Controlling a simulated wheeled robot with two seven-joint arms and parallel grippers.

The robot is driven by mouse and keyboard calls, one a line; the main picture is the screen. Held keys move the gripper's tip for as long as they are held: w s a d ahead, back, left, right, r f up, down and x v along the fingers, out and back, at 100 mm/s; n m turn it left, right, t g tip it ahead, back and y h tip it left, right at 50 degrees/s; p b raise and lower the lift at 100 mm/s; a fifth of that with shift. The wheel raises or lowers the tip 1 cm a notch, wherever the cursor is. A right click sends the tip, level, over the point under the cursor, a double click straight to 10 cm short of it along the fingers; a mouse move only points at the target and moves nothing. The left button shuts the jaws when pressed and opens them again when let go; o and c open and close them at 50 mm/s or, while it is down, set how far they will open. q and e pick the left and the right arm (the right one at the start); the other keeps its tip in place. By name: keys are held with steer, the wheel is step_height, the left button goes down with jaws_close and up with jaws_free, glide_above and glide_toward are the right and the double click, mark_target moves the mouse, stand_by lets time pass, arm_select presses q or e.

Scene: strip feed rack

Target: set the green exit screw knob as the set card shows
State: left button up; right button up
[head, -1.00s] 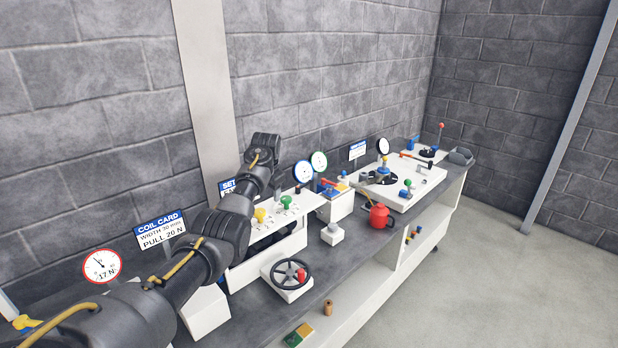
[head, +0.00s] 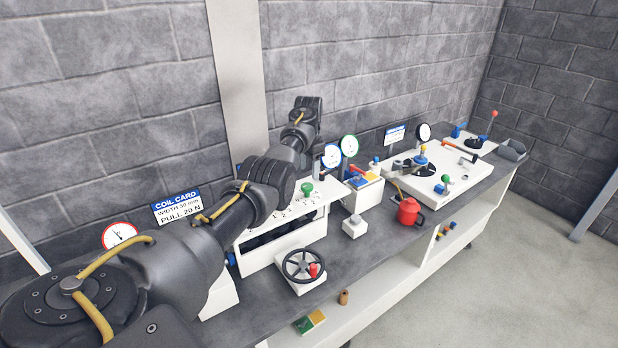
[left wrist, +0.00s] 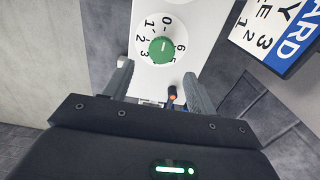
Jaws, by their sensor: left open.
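The green exit screw knob (head: 307,188) stands on top of the white roller housing (head: 262,257). In the left wrist view the green knob (left wrist: 162,50) sits on a round white numbered dial (left wrist: 178,28), its pale mark seeming to face the 0. My left gripper (left wrist: 158,82) is open and empty, its fingers apart at either side below the knob and not visibly touching it. In the head view my left arm hides the set card.
A black handwheel (head: 303,265) with a red grip stands in front of the housing. The coil card (head: 178,207) and a gauge (head: 120,235) are at left.

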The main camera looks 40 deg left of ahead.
mark_target(309, 185)
arm_select(q)
steer(key=f, duration=0.4)
steer(key=shift+w+f, duration=0.35)
steer(key=shift+f, duration=0.05)
steer(key=shift+s+f, duration=0.2)
steer(key=shift+s, duration=0.1)
steer(key=shift+s+f, duration=0.1)
steer(key=shift+w+f, duration=0.25)
steer(key=shift+f, duration=0.1)
steer(key=shift+s+r, duration=0.1)
steer(key=shift+s, duration=0.05)
steer(key=c, duration=1)
arm_select(e)
steer(key=shift+w+a+r, duration=0.1)
steer(key=shift+w+r, duration=0.15)
steer(key=shift+w, duration=0.4)
steer(key=shift+w+r, duration=0.2)
steer(key=shift+w, duration=0.4)
